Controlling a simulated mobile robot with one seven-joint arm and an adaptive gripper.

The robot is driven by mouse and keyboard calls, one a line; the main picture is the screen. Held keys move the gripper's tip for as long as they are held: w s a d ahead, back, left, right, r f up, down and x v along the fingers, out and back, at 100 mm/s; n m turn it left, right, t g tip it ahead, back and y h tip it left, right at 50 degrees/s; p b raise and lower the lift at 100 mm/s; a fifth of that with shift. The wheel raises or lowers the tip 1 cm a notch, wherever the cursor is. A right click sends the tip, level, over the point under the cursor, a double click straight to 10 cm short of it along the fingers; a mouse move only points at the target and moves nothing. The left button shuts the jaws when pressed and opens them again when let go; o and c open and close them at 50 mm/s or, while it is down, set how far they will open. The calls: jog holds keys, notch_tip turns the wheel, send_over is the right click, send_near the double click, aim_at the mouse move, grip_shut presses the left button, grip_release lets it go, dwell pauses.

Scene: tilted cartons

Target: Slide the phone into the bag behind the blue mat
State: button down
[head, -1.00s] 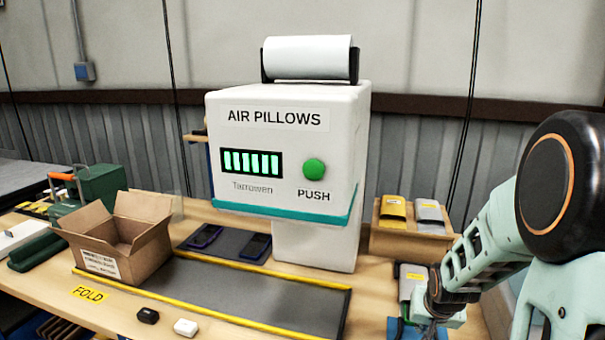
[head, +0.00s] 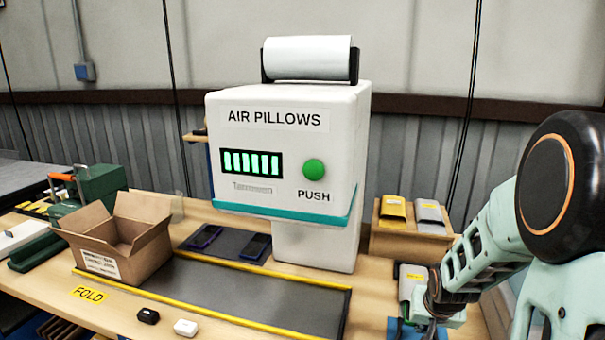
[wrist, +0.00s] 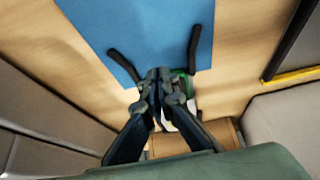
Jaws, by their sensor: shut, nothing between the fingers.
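Only a small part of the mat (head: 398,329) shows in the head view. A pale grey bag (head: 411,280) with a yellow label stands behind the mat. My gripper (wrist: 160,74) is shut and empty over the mat's edge by the bag. A thing with a green edge (wrist: 190,88) shows beside the fingers, mostly hidden; I cannot tell what it is.
A yellow-edged grey tray (head: 240,295) lies left of the blue mat. The air pillow machine (head: 285,150) stands behind it. A carton holder (head: 405,240) with two pouches is at the back right. An open carton (head: 125,245) stands at left; two small blocks lie in front.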

jog(key=shift+f, duration=0.2)
dwell(0.4)
jog(key=shift+f+b, duration=1.25)
jog(key=shift+b, duration=0.05)
jog(key=shift+r, duration=0.3)
jog(key=shift+w, duration=0.1)
dwell(0.4)
jog(key=shift+w+d, duration=0.25)
jog(key=shift+w, duration=0.5)
jog(key=shift+w+d, duration=0.2)
jog(key=shift+w, duration=0.6)
jog(key=shift+w+d, duration=0.25)
jog(key=shift+w, duration=0.5)
jog(key=shift+w+d+p, duration=0.15)
jog(key=shift+w+d, duration=0.15)
jog(key=shift+w, duration=0.7)
jog(key=shift+w+d+p, duration=0.15)
jog(key=shift+w+d, duration=0.1)
jog(key=shift+w, duration=0.75)
jog(key=shift+s, duration=0.1)
